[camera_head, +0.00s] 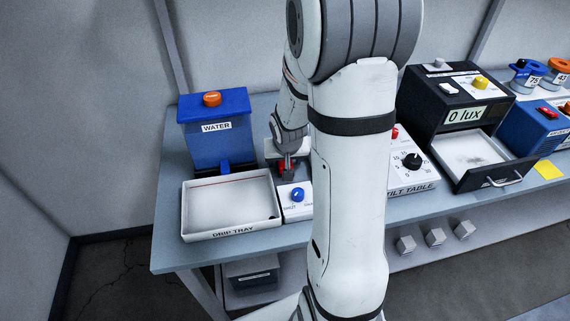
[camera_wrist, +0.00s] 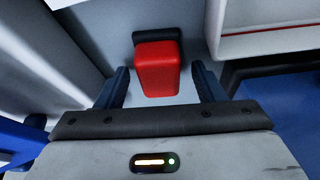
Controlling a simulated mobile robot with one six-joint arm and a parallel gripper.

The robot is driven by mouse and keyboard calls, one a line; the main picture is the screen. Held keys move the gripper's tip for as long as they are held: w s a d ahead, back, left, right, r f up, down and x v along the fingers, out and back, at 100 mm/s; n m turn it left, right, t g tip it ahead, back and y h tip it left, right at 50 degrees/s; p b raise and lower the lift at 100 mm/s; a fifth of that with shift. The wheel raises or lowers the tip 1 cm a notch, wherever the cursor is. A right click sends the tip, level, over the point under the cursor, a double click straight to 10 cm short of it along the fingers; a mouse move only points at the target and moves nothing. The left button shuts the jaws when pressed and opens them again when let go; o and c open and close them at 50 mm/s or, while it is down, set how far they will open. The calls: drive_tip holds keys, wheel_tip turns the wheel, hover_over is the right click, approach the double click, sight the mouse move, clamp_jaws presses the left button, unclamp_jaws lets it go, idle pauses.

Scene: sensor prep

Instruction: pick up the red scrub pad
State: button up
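The red scrub pad (camera_wrist: 157,70) is a red block in the wrist view, with a dark piece (camera_wrist: 156,36) at its far end. It lies between the two dark blue fingers of my gripper (camera_wrist: 161,82), with a gap on each side. My gripper is open and does not touch the pad's sides. In the head view a small part of the red pad (camera_head: 281,168) shows beside my gripper (camera_head: 288,163), behind the drip tray and the small white switch box. My arm hides part of the bench there.
The white drip tray (camera_head: 188,209) and blue water tank (camera_head: 215,148) stand left of my gripper. The switch box with a blue knob (camera_head: 297,203) is just in front. The tilt table unit (camera_head: 412,178) and black lux box (camera_head: 421,107) stand to the right.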

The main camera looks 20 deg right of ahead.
drive_tip(key=c, duration=1)
drive_tip(key=shift+o, duration=0.2)
wheel_tip(320, 180, up, 10)
drive_tip(key=shift+r+p, duration=0.1)
drive_tip(key=shift+p, duration=0.25)
drive_tip(key=o, duration=0.4)
drive_tip(key=shift+c, duration=1.4)
drive_tip(key=shift+s, duration=0.1)
drive_tip(key=shift+c, duration=0.2)
